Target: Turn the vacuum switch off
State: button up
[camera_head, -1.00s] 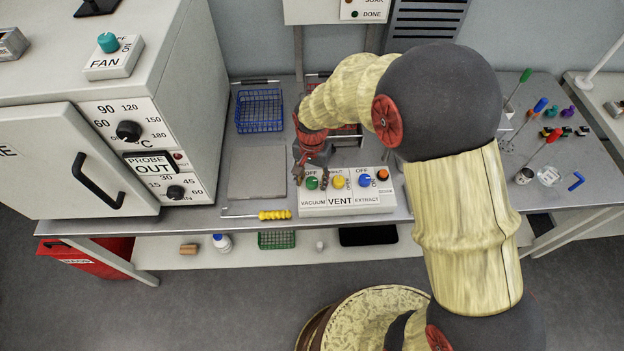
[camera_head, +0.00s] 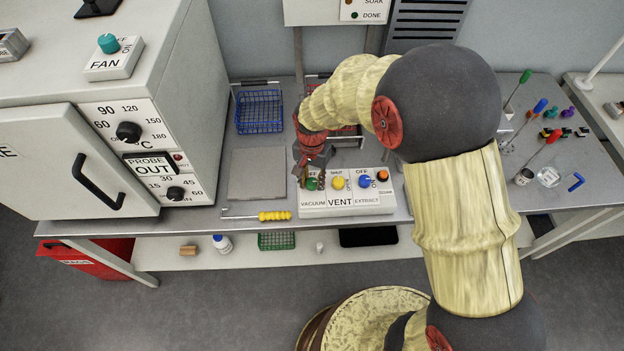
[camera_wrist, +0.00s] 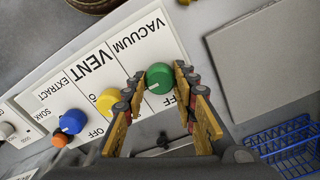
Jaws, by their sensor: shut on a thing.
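The switch box (camera_head: 347,204) lies on the bench with the labels VACUUM, VENT and EXTRACT. Its green vacuum knob (camera_head: 311,184) is at the left end and also shows in the wrist view (camera_wrist: 159,78). My gripper (camera_head: 312,183) is over this knob, with one finger on each side, shut on it. In the wrist view my fingertips (camera_wrist: 158,79) flank the green knob. The fingers and wrist hide part of the OFF label above the knob, and I cannot read the knob's pointer clearly.
A yellow vent knob (camera_head: 338,182) sits close beside my gripper, with a blue knob (camera_head: 365,180) and an orange button (camera_head: 382,175) farther right.

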jog(key=shift+n, duration=0.3)
jog(key=n+p, duration=0.2)
jog(key=n, duration=0.1)
jog(key=shift+r+n, duration=0.1)
jog(key=shift+n, duration=0.3)
jog(key=n+p, duration=0.1)
jog(key=n, duration=0.3)
jog(key=shift+p, duration=0.4)
jog(key=n+p, duration=0.1)
jog(key=n, duration=0.4)
jog(key=shift+n+p, duration=0.65)
jog(key=shift+n, duration=1.65)
jog(key=o, duration=1.2)
jog(key=shift+c, duration=0.2)
